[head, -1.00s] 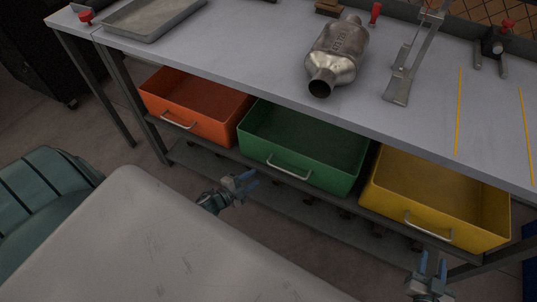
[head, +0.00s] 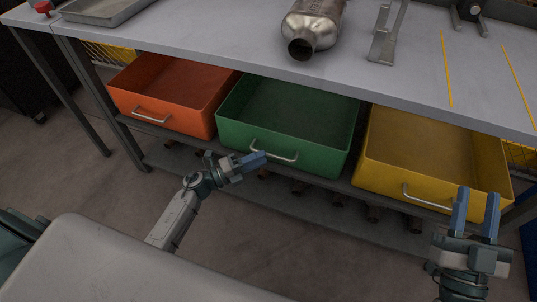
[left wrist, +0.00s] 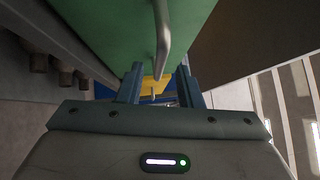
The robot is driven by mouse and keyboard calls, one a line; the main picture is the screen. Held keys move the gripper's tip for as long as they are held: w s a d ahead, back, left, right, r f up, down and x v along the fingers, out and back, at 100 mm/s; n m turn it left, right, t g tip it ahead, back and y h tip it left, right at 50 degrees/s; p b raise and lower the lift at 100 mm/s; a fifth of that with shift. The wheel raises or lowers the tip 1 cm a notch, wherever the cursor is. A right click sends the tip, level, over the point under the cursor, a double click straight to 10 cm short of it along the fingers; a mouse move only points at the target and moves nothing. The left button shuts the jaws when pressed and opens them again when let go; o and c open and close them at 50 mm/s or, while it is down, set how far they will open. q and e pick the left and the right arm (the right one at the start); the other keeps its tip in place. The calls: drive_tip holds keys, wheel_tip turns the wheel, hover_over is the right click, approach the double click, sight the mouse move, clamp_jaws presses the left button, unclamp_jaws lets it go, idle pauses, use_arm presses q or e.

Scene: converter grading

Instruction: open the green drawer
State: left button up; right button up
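The green drawer (head: 243,136) sits under the workbench between an orange and a yellow one. Its open top shows below the table edge, and it looks empty. Its curved metal handle (head: 275,153) is on the front face and also shows in the left wrist view (left wrist: 162,35). My left gripper (head: 258,160) is at the handle, fingers apart. In the left wrist view (left wrist: 159,80) the handle's end appears in line with the gap between the fingers; I cannot tell whether they touch it. My right gripper (head: 476,198) is open and empty, in front of the yellow drawer.
The orange drawer (head: 130,103) is to the left and the yellow drawer (head: 380,178) to the right, each with a handle. A metal converter (head: 312,25) lies on the workbench (head: 220,45). A lower shelf (head: 300,203) runs beneath the drawers. Floor is clear in front.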

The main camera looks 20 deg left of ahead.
sight(269, 154)
use_arm(q)
drive_tip(key=shift+x, duration=2)
drive_tip(key=shift+f, duration=0.1)
clamp_jaws()
